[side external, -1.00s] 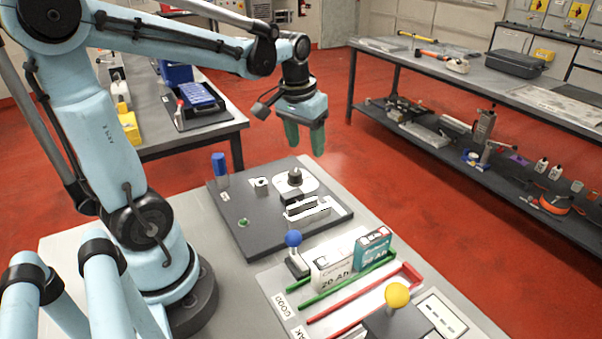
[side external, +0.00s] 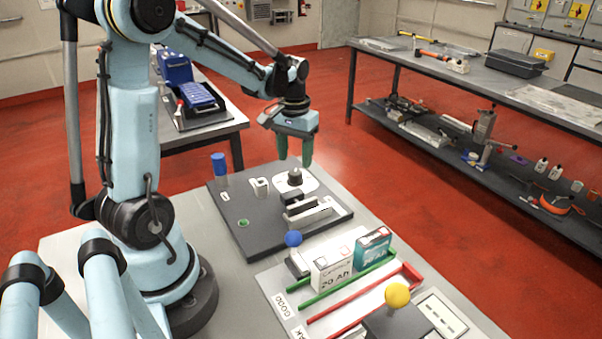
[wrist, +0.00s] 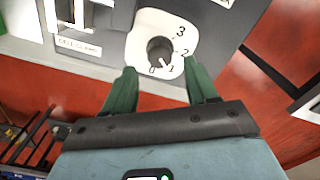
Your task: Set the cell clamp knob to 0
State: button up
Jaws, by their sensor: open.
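The cell clamp knob (side external: 295,177) is a dark round knob on a white dial plate, on the dark panel of the bench.
A pale clamp block (side external: 308,212) stands beside the knob on the panel (side external: 245,233). A blue cylinder (side external: 219,168) stands at the panel's left.

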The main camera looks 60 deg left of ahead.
aim_at(295, 171)
jog(key=shift+f, duration=0.5)
jog(key=shift+f, duration=0.1)
jog(key=shift+f, duration=1.65)
jog(key=c, duration=0.9)
jog(key=m, duration=0.5)
jog(key=shift+m, duration=0.4)
